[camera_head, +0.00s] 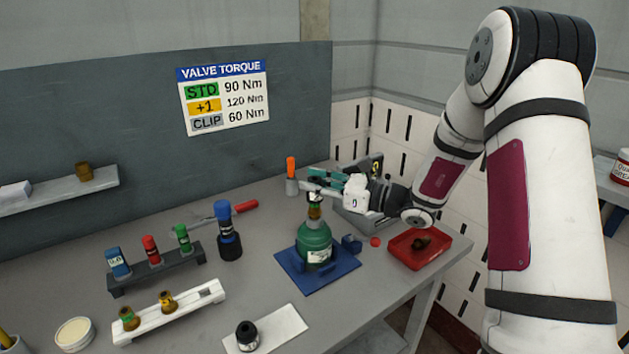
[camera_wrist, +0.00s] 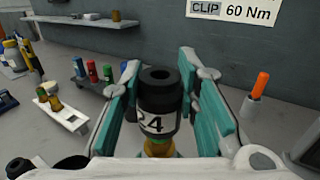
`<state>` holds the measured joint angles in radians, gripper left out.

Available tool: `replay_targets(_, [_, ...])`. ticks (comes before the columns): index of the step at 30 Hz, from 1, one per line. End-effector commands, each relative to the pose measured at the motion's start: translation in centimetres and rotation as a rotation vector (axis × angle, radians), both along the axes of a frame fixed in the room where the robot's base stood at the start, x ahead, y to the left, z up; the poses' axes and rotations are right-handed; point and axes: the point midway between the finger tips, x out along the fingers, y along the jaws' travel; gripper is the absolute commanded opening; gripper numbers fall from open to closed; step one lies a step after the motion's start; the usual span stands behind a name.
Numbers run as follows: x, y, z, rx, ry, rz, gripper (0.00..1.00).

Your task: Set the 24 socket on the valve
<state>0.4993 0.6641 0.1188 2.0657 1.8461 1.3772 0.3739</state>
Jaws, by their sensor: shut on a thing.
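The black 24 socket (camera_wrist: 160,98), with a white label reading 24, stands upright between the teal fingers of my gripper (camera_wrist: 160,105) in the wrist view. My gripper (camera_head: 318,184) is shut on it. A brass valve (camera_wrist: 158,148) shows directly below the socket. In the head view the valve (camera_head: 315,212) tops the green cylinder (camera_head: 315,241), which stands upright on a blue base plate (camera_head: 338,279). My fingers partly hide the socket there. The socket is lined up over the valve; I cannot tell how far it sits down on it.
A dark rack (camera_head: 155,270) holds blue, red and green pieces. A blue-topped black tool (camera_head: 229,235) stands beside it. A white holder (camera_head: 195,306) carries brass valves. Another black socket (camera_head: 247,335) stands on a white sheet. A red tray (camera_head: 398,252) and orange-handled tool (camera_head: 291,170) flank the cylinder.

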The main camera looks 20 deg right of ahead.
Motion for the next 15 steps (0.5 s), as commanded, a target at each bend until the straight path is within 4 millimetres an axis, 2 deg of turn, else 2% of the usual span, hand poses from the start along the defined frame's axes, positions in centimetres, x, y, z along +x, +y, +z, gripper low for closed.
replay_targets(15, [0.0,0.0,-1.2,0.001,-0.001,0.000,0.00])
